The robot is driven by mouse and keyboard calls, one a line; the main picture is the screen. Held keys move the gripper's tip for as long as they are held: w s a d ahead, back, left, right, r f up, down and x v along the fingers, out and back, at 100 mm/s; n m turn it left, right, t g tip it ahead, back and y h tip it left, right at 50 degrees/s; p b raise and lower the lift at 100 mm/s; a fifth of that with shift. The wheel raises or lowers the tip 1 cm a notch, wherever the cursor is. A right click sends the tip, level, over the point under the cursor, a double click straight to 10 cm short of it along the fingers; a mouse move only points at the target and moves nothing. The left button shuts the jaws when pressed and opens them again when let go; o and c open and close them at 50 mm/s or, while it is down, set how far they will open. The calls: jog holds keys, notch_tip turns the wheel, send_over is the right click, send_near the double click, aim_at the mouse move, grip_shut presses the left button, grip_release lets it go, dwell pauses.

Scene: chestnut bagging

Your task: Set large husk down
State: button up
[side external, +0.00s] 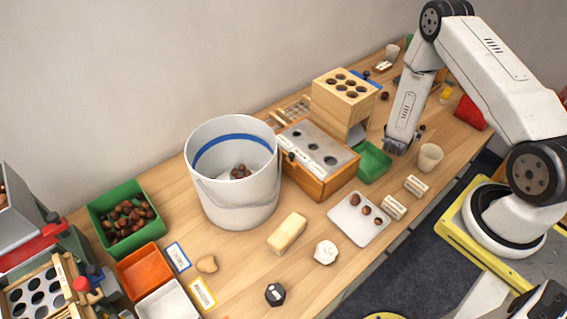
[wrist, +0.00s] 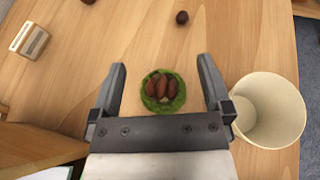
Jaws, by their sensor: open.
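The large husk (wrist: 147,101) is a green, spiky, bowl-like shell with several brown chestnuts (wrist: 161,87) inside. In the wrist view it appears on the bare wooden table, open side up. My gripper (wrist: 162,66) is open, with one finger on each side of the husk and a visible gap to both. In the side view my gripper (side external: 396,150) is low over the table, between the green tray and the cream cup. The husk cannot be made out there.
The cream cup (side external: 430,157) stands close to my gripper; it also shows in the wrist view (wrist: 270,112). The green tray (side external: 373,160) and wooden box (side external: 318,182) are on the other side. A white bucket (side external: 233,205) stands farther left. Loose chestnuts (wrist: 182,17) lie beyond the husk.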

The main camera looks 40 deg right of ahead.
notch_tip(320, 180, up, 2)
jog(key=shift+r, duration=0.1)
jog(key=shift+s+d+r, duration=0.1)
jog(key=shift+s+r, duration=0.05)
jog(key=shift+s+a+r+m+g+y, duration=0.1)
jog(key=shift+s+a+r+m+g, duration=0.15)
jog(key=shift+s+r+m+g, duration=0.7)
jog(key=shift+s+a+r+m+g+y, duration=0.1)
jog(key=shift+s+a+r+m+g, duration=0.2)
jog(key=shift+s+m+g, duration=1.25)
jog(key=shift+s+a+r+m+g+y, duration=0.15)
jog(key=shift+s+r+m+g, duration=0.6)
jog(key=shift+m+g, duration=0.75)
jog(key=s+a+r+m+g+y, duration=0.1)
jog(key=a+r+m+g+y, duration=0.1)
jog(key=a+m+y, duration=0.7)
jog(key=s+a+r+m+g+y, duration=0.1)
jog(key=a+r+m+g+y, duration=0.1)
jog(key=a+m+g+y, duration=0.3)
jog(key=shift+s+a+r+m+y, duration=0.4)
jog(key=shift+a+m+y, duration=1.8)
jog(key=shift+a, duration=1.75)
